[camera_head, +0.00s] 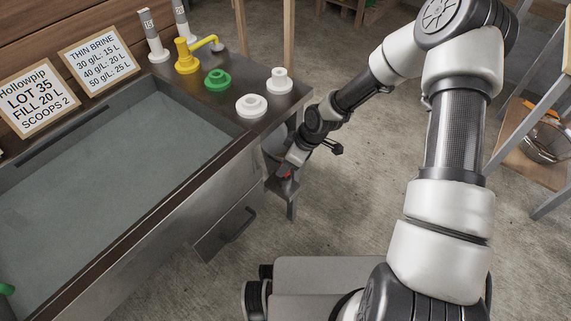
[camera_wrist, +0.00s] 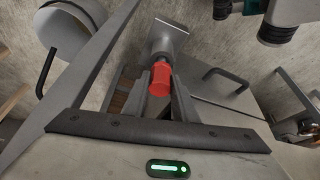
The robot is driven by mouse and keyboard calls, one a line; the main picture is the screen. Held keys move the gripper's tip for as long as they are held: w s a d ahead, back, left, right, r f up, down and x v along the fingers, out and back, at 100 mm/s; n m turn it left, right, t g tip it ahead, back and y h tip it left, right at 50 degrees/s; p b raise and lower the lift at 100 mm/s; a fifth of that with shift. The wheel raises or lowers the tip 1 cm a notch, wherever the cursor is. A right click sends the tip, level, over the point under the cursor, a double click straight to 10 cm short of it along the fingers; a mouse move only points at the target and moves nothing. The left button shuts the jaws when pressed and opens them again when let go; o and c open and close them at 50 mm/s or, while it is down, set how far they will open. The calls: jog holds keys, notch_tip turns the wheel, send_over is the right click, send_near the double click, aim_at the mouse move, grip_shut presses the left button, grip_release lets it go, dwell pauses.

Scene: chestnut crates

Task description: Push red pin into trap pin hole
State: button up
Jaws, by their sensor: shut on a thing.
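The red pin (camera_wrist: 160,80) is between the fingertips of my gripper (camera_wrist: 158,88) in the wrist view, and my gripper is shut on it. A small red patch of the pin (camera_head: 286,174) shows in the head view, low beside the right end of the sink bench. A grey metal piece (camera_wrist: 167,36) lies just beyond the pin's far end in the wrist view. I cannot tell whether the pin touches it. The trap pin hole cannot be made out in either view.
The bench's grey basin (camera_head: 110,180) is at the left. An open drawer front (camera_head: 228,232) with a handle is near my gripper, and a bench leg (camera_head: 292,205) is close by. Open floor lies right of the bench.

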jog(key=shift+f+b, duration=0.7)
jog(key=shift+f, duration=0.3)
jog(key=o, duration=1.2)
jog(key=shift+r, duration=0.1)
jog(key=p+v, duration=0.6)
jog(key=v, duration=1.1)
jog(key=shift+r, duration=0.1)
jog(key=shift+d, duration=0.1)
